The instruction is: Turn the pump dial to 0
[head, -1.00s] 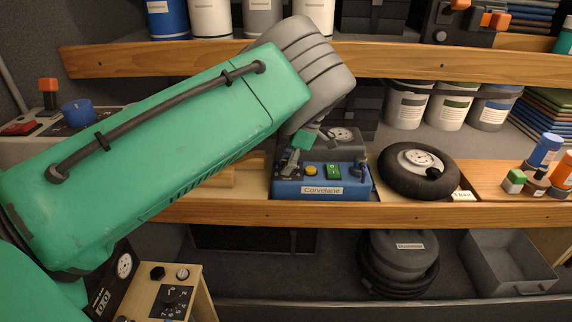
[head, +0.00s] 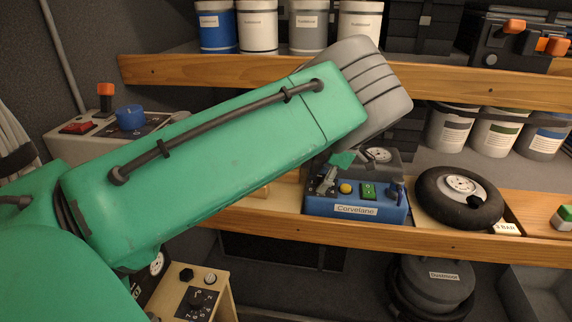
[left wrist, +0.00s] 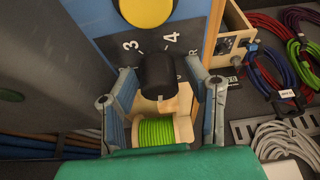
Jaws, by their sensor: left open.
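A blue unit labelled Corvelane (head: 355,211) sits on the middle wooden shelf in the head view, with a yellow button and a green switch on top. In the left wrist view a black dial knob (left wrist: 158,76) stands on a dark scale plate (left wrist: 146,45) showing 3 and 4, below a yellow button (left wrist: 146,10). The 0 is not visible. My left gripper (left wrist: 162,86) is open, with one finger on each side of the knob; I cannot tell if they touch it. In the head view my left gripper (head: 329,178) is over the unit's left end. My right gripper is not in view.
A black tyre (head: 428,212) lies right of the blue unit. A grey control box (head: 75,150) with a blue knob is at left, and a wooden box with a dial (head: 203,302) is below. The upper shelf edge (head: 230,76) runs behind my left forearm.

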